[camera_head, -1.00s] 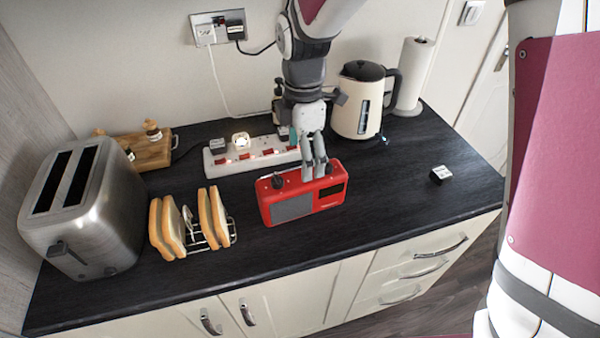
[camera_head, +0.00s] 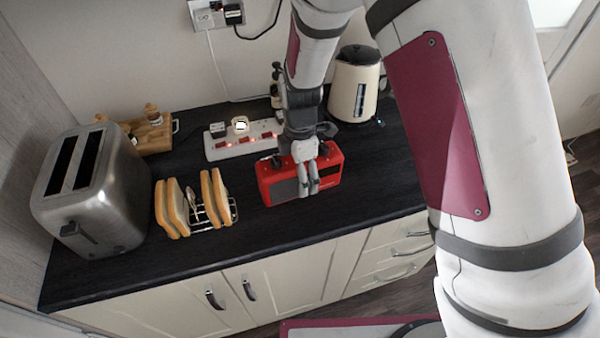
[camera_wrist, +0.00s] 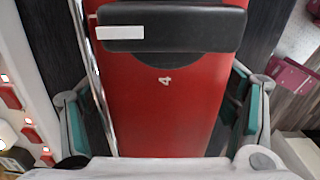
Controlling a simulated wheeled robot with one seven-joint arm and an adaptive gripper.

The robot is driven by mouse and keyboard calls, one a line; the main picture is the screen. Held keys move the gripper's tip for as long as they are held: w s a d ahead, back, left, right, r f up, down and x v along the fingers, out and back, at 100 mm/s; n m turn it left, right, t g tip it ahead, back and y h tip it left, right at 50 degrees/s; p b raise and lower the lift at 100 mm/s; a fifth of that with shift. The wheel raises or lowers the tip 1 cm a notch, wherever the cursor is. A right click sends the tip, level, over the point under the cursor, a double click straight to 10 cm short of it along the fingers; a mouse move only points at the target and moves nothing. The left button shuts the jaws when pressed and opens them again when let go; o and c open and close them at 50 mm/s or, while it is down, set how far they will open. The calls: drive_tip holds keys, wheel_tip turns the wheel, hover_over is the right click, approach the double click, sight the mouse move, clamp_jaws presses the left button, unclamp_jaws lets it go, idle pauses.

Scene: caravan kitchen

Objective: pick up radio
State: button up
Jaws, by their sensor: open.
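The red radio (camera_head: 283,188) stands upright on the dark worktop, its speaker and dark panel facing the front edge. In the wrist view the radio's red top (camera_wrist: 165,100) fills the middle, with a black handle-like bar across it. My gripper (camera_head: 309,190) is directly over the radio and points down, its fingers partly hiding the front. In the wrist view my gripper's fingers (camera_wrist: 160,110) are open, one on each side of the radio's body. I cannot tell whether they touch it.
A white power strip (camera_head: 243,147) with plugs lies behind the radio. A cream kettle (camera_head: 353,85) stands at the back right. A toast rack with bread (camera_head: 172,210) and a metal toaster (camera_head: 85,195) are on the left. The worktop's front edge (camera_head: 250,259) is close by.

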drive_tip(key=c, duration=1.8)
drive_tip(key=shift+c, duration=0.2)
drive_tip(key=shift+r, duration=0.15)
